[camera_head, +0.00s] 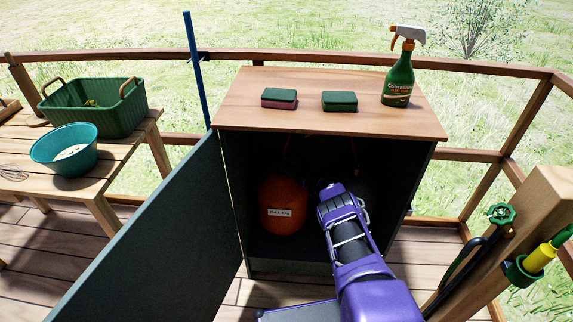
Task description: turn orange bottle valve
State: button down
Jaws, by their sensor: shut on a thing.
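The orange bottle (283,205) stands upright inside the open dark cabinet, on the left side, with a white label on its front. Its top is in shadow, and I cannot make out the valve clearly. My purple arm reaches into the cabinet from the front right. My gripper (328,190) is at the bottle's upper right, shut on what seems to be the bottle's valve. The fingertips and their contact are hidden by the hand and the shadow.
The cabinet door (160,235) stands open to the left. The wooden cabinet top (310,115) holds two sponges (280,98) and a green spray bottle (399,75). A post with a green tap (502,214) is close at the right. A bench (105,190) stands at the left.

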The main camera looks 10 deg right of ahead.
jog(key=shift+c, duration=1.7)
grip_release()
jog(key=p+v, duration=0.5)
jog(key=v, duration=1.2)
jog(key=shift+s+d, duration=0.15)
